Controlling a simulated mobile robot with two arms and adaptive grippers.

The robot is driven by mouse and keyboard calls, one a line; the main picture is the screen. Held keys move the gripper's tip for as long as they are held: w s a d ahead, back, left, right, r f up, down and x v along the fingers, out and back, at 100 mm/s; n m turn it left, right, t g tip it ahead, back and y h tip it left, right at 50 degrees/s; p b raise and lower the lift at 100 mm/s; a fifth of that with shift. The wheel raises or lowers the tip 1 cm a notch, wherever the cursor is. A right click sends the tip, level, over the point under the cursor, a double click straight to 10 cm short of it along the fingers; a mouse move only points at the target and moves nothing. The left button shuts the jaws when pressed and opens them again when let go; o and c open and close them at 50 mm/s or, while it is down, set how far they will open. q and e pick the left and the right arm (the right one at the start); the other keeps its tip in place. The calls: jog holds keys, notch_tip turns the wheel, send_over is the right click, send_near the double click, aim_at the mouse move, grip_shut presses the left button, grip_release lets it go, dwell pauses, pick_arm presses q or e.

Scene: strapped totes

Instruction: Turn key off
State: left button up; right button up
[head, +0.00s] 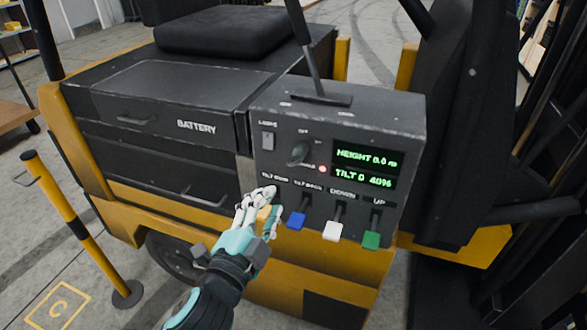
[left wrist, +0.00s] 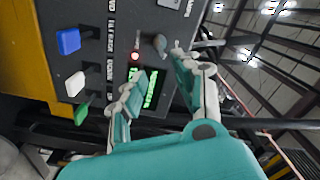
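The dark key knob (head: 298,153) sits on the front of the black control panel (head: 395,115), below a small on/off marking too small to read surely. It also shows in the left wrist view (left wrist: 160,44). A red light (head: 322,169) glows beside it and the green display (head: 365,168) is lit. My left gripper (head: 272,204) is in front of the panel, below and left of the key, partly covering a yellow lever. In the left wrist view its fingers (left wrist: 159,63) are apart, with nothing between them, and the key appears beyond the fingertips. My right gripper is out of view.
Blue (head: 297,220), white (head: 332,231) and green (head: 371,241) levers stick out below the key. A tall lever (head: 303,35) rises from the panel top. A light switch (head: 268,141) is left of the key. A yellow-black post (head: 78,220) stands at left.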

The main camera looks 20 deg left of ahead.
aim_at(292, 165)
pick_arm(q)
jog(key=w+p, duration=0.1)
jog(key=w, duration=0.3)
jog(key=w+p, duration=0.1)
jog(key=w, duration=0.9)
jog(key=shift+w+d+p, duration=0.15)
jog(key=shift+d+p, duration=0.1)
jog(key=shift+p, duration=0.15)
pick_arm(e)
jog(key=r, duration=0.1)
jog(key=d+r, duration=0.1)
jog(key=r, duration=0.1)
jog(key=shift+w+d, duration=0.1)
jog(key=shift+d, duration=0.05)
pick_arm(q)
grip_shut()
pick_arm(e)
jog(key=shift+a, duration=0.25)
